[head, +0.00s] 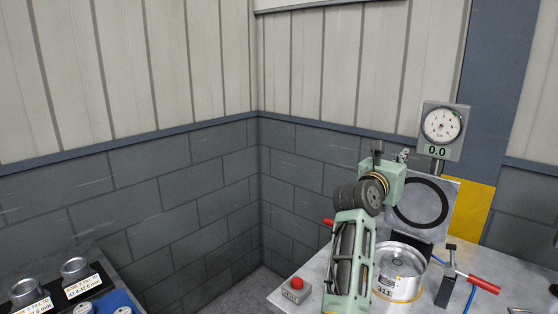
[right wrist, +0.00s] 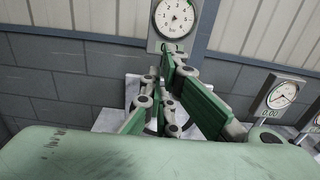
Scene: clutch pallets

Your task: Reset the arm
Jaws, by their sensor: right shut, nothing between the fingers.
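My right arm (head: 350,255) rises over the workbench in the head view and bends at a dark ribbed joint. Its pale green wrist end is in front of the dial gauge post and the plate. In the right wrist view, my right gripper (right wrist: 168,60) has its green, linked fingers drawn together with nothing between them. It points toward the wall and a dial gauge. The fingers partly cover a pale plate behind them. My left gripper is not in view.
A dial gauge (head: 442,126) stands above a plate with a black ring (head: 447,208). A metal drum (head: 402,262), a red button box (head: 295,290) and a red-handled tool (head: 484,284) are on the bench (head: 325,268). Metal cylinders (head: 76,268) stand at lower left.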

